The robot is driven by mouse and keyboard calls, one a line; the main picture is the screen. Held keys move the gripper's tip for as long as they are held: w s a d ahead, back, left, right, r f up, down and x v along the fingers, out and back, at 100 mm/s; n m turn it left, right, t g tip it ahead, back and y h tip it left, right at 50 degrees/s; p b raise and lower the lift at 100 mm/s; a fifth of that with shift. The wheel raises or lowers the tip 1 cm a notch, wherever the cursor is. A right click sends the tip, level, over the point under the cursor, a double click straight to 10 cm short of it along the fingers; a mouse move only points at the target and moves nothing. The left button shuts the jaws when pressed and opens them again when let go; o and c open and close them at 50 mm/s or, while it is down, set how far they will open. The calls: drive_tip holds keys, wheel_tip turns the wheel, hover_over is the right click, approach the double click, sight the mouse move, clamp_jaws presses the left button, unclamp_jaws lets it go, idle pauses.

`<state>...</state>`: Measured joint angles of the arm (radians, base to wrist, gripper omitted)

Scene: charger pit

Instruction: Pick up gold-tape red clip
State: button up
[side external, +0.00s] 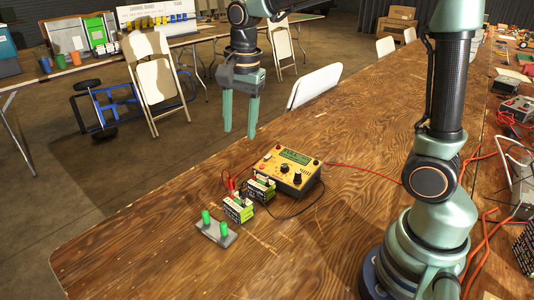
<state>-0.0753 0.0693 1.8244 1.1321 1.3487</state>
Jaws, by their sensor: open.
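My gripper (240,130) hangs open and empty above the far edge of the wooden table, fingers pointing down. It is above and beyond the charger and batteries. A red clip (231,185) shows at the near-left battery pack (238,208), with a thin red lead beside it. It is too small to make out any gold tape or how it grips the pack. A second battery pack (262,188) stands just behind. The yellow charger (289,171) with a small screen and knobs sits to the right of the packs.
A grey block with green posts (216,228) stands left of the packs. A red lead (362,172) and a black lead run over the table. Red cables (482,245) and equipment lie at the right. The table's front left (130,250) is clear. A white chair (314,86) stands behind.

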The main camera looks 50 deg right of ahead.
sight(230, 178)
drive_tip(key=w+f+m, duration=0.1)
drive_tip(key=f, duration=0.4)
drive_tip(key=w+a+f+m+g, duration=0.1)
drive_tip(key=f+m, duration=0.1)
drive_tip(key=f, duration=0.3)
drive_tip(key=w+f+m, duration=0.1)
drive_tip(key=f, duration=0.4)
drive_tip(key=shift+a+f+m, duration=0.2)
drive_tip(key=shift+m, duration=0.1)
clamp_jaws()
